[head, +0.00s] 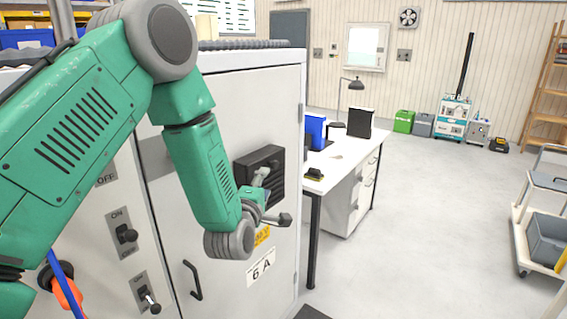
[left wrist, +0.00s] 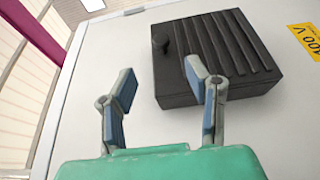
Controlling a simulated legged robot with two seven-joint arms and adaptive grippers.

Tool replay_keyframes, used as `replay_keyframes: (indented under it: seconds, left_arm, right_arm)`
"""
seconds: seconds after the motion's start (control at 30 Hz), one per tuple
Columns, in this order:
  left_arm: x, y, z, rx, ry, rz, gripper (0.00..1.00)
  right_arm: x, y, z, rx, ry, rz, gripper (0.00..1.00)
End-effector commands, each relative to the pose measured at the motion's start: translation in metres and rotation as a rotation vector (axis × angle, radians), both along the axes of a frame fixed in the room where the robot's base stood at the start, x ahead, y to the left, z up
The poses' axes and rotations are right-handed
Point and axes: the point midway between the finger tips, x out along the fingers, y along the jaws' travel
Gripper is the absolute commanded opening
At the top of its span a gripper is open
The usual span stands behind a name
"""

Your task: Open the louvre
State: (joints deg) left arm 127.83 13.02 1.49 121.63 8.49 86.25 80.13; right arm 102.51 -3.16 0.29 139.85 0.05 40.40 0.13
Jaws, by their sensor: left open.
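The louvre (head: 272,157) is a black slatted box on the front of a light grey cabinet door, above a yellow label and a "6 A" plate. In the left wrist view the louvre (left wrist: 235,60) shows raised ribs and a small round knob (left wrist: 160,43) near one edge. My left gripper (head: 274,196) is in front of the louvre and partly covers it. In the left wrist view the left gripper (left wrist: 160,80) is open and empty, with one finger overlapping the louvre and the knob beyond the gap between the fingers. Contact cannot be told. My right gripper is not in view.
The cabinet (head: 225,110) also carries switches (head: 126,235) and a black door handle (head: 193,280). A white desk (head: 345,165) with a lamp and binders stands behind at right. A trolley (head: 545,220) is at the far right. The floor between is clear.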

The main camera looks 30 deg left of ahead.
Motion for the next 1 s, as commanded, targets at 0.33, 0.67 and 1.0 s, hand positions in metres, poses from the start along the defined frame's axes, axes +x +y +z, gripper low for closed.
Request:
replay_keyframes:
  seconds: [0.33,0.67,1.0]
  left_arm:
    - [0.072,0.030,-0.002,-0.003,0.001,-0.001,0.43]
    - [0.107,0.040,-0.002,-0.002,0.003,-0.001,0.43]
    - [0.109,0.040,-0.003,-0.001,0.004,-0.001,0.40]
  right_arm:
    - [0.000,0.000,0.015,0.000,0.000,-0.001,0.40]
    - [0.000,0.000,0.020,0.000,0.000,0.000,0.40]
    - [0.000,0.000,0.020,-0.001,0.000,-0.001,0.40]
